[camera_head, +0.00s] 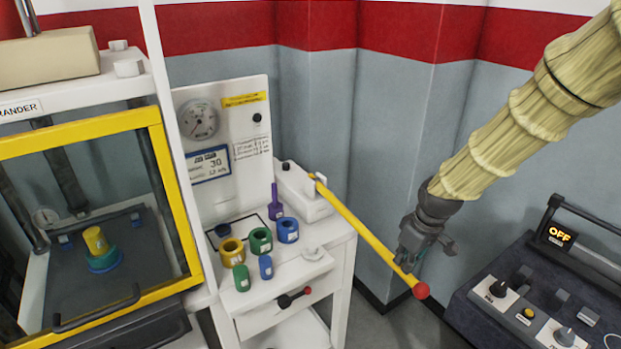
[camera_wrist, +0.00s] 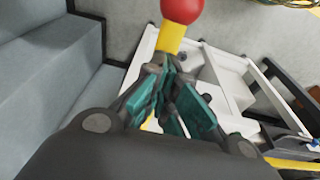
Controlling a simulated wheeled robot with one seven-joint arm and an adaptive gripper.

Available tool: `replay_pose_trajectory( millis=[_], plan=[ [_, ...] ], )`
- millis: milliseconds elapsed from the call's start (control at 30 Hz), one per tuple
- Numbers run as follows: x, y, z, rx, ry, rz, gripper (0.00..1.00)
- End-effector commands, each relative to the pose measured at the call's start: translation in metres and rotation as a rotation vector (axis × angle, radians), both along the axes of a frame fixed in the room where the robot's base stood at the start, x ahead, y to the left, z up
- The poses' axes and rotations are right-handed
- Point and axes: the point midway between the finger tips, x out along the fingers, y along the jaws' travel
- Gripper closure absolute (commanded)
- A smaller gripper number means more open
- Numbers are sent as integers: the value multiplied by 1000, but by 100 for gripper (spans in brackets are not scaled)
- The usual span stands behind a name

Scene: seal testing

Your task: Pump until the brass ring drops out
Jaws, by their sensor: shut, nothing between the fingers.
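A white hand pump (camera_head: 302,192) sits on the bench top. Its long yellow lever (camera_head: 365,237) slopes down to the right and ends in a red knob (camera_head: 421,291). My gripper (camera_head: 408,262) is shut and empty at the lever just short of the knob; whether it touches the lever is unclear. In the wrist view its teal fingers (camera_wrist: 177,95) are together, with the red knob (camera_wrist: 182,10) just beyond them. Inside the yellow-framed press (camera_head: 165,195), a yellow cylinder (camera_head: 95,240) stands on a teal ring (camera_head: 104,262). I cannot tell which part is the brass ring.
Yellow, green and blue collars (camera_head: 232,251) and a purple piece (camera_head: 275,205) stand on the bench. A gauge (camera_head: 199,120) and a display (camera_head: 208,164) are on the panel behind. A control box (camera_head: 545,290) showing OFF is at right. Grey walls stand close behind the lever.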

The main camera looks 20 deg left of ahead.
Motion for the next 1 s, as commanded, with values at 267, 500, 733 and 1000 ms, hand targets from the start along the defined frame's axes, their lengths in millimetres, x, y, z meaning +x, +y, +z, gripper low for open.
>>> replay_pose_trajectory(
  millis=[267,500,733,1000],
  plan=[
    [0,0,19,0,0,0,100],
    [2,1,57,0,-1,-1,100],
    [2,2,92,0,0,-2,100],
    [3,4,132,1,0,-1,100]
  ],
)
